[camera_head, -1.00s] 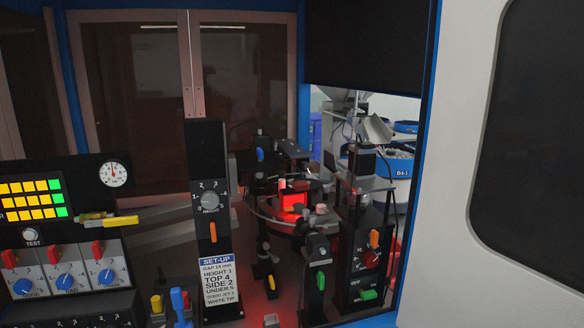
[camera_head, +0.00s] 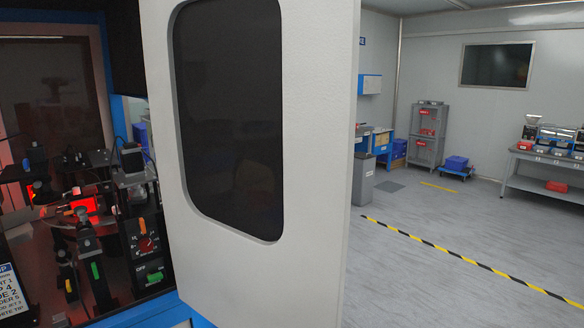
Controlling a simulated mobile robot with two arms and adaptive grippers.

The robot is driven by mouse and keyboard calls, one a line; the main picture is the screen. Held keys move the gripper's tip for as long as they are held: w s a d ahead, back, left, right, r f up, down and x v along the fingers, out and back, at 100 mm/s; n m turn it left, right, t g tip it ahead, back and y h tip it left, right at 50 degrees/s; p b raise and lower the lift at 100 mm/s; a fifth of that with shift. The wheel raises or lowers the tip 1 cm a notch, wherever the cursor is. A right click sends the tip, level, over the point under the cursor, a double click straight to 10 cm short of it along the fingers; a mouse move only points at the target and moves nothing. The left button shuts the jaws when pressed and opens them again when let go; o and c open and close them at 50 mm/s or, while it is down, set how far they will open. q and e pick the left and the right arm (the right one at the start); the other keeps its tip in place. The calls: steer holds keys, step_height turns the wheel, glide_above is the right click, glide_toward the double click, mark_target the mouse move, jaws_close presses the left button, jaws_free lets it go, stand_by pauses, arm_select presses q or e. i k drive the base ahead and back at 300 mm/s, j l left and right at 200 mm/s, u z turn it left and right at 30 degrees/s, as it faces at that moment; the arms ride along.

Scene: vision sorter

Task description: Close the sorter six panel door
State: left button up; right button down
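The sorter door (camera_head: 315,120) is a large light grey panel with a dark rounded window. It stands open, swung outward from the right side of the sorter opening, and its free edge points toward the room on the right. The sorter (camera_head: 121,110) has a blue frame, and its inside shows at the left, with a red-lit station, black posts and a control box (camera_head: 147,247) with a red dial and green switch. No handle shows on the door face in view. Neither of my grippers is in view.
The grey floor (camera_head: 430,275) right of the door is clear, with a yellow and black striped line (camera_head: 470,260) across it. A workbench (camera_head: 545,170) with red bins stands at the right. A grey shelf (camera_head: 427,135) and a blue cart (camera_head: 457,165) stand at the back.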

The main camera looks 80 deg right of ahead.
mark_target(253, 103)
steer(key=k+l+z, duration=0.2)
steer(key=k+l, duration=0.15)
steer(key=l, duration=0.3)
steer(key=k+l, duration=0.15)
steer(key=l, duration=0.2)
steer(key=l+z, duration=0.1)
steer(key=l, duration=0.4)
steer(key=i+l, duration=0.1)
steer(key=l, duration=0.4)
steer(key=l+z, duration=0.15)
steer(key=l, duration=0.35)
steer(key=i, duration=0.1)
